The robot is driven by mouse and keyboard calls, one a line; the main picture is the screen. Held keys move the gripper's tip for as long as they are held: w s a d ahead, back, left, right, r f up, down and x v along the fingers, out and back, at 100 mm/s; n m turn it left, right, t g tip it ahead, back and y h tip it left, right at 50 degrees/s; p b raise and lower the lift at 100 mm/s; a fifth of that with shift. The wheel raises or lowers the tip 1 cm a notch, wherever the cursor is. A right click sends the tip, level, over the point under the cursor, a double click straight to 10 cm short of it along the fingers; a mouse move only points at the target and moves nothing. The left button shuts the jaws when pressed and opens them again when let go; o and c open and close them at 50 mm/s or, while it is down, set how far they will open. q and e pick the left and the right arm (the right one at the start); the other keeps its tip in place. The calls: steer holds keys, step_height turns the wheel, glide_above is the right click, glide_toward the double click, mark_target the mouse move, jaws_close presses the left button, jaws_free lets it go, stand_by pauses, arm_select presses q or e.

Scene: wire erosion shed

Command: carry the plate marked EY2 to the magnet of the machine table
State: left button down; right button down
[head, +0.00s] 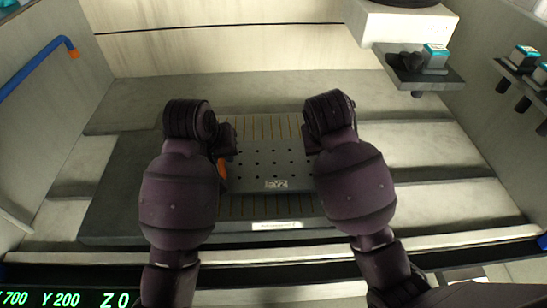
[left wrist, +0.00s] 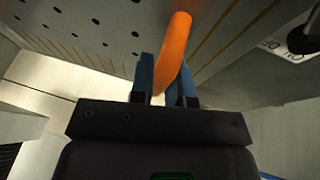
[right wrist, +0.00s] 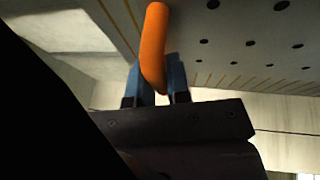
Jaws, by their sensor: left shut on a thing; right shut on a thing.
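The grey plate marked EY2 (head: 262,164), with rows of dark holes, is between my two grippers in the head view, its label toward me. It is over the magnet (head: 265,126), whose striped top shows behind and in front of it. I cannot tell whether they touch. My left gripper (head: 225,157) is shut on the plate's orange left handle (left wrist: 176,48), between blue fingers in the left wrist view. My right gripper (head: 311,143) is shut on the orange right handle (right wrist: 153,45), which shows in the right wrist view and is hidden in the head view.
A grey machine table (head: 118,205) lies around the magnet. A white machine head (head: 405,25) overhangs at the back right, near a small shelf with a teal-topped block (head: 435,57). More such blocks (head: 523,57) are on the right wall. A blue pipe (head: 35,66) runs along the left wall.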

arm_select(q)
steer(key=c, duration=1.1)
jaws_free()
arm_select(e)
steer(key=c, duration=1.1)
jaws_free()
arm_select(q)
steer(key=shift+o, duration=0.5)
steer(key=o, duration=0.7)
steer(key=shift+s+a+r, duration=0.1)
steer(key=shift+s+r, duration=0.05)
steer(key=shift+r, duration=0.2)
steer(key=s+a, duration=0.2)
steer(key=s, duration=0.1)
steer(key=s+a, duration=0.2)
steer(key=s, duration=0.2)
steer(key=s+a, duration=0.2)
steer(key=s, duration=0.1)
steer(key=shift+s+r, duration=0.15)
steer(key=shift+s, duration=0.2)
arm_select(e)
steer(key=shift+o, duration=0.5)
